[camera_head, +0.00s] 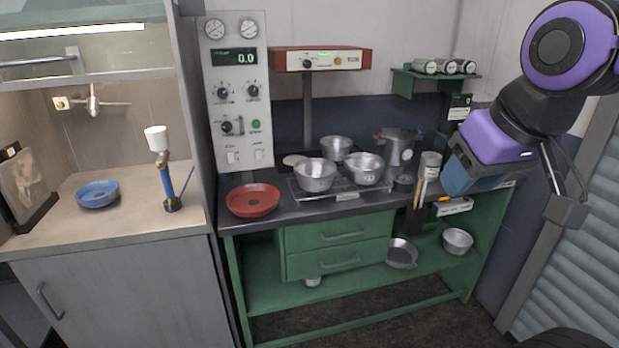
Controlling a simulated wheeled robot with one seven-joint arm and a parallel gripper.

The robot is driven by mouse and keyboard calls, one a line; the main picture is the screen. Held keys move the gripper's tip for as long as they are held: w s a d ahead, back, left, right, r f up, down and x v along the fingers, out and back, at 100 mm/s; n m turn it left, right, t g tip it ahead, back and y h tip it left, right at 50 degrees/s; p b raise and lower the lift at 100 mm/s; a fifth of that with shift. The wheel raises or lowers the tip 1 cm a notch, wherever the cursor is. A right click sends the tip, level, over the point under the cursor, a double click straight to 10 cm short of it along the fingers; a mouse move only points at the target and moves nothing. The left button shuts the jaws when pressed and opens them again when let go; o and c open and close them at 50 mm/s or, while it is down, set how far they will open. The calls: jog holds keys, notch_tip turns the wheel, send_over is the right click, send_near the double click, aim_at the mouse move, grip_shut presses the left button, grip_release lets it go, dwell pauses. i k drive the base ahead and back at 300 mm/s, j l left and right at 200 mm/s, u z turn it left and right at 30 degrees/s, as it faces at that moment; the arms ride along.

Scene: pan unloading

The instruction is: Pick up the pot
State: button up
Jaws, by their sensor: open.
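Several silver metal pots are in view, and I cannot tell which one the task means. On the workbench, one pot (316,175) stands front left on a low rack, another pot (363,169) stands to its right, and a smaller pot (336,147) stands behind them. A taller silver pot-like vessel (398,147) stands further right. One more pot (457,241) sits on the lower shelf. My gripper (500,188) is at the right, in front of the bench's right end. It is open, apart from the pots, with nothing seen in it.
The rack (345,196) lies on the dark-topped green workbench (285,218). A red dish (252,200) is left of it. Utensils in a holder (420,190) stand near the right end. A shallow pan (402,253) lies below.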

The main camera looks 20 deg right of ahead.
aim_at(313, 175)
jog(key=i+j+z, duration=0.75)
jog(key=i, duration=0.2)
jog(key=i+j+z, duration=0.4)
jog(key=j, duration=0.15)
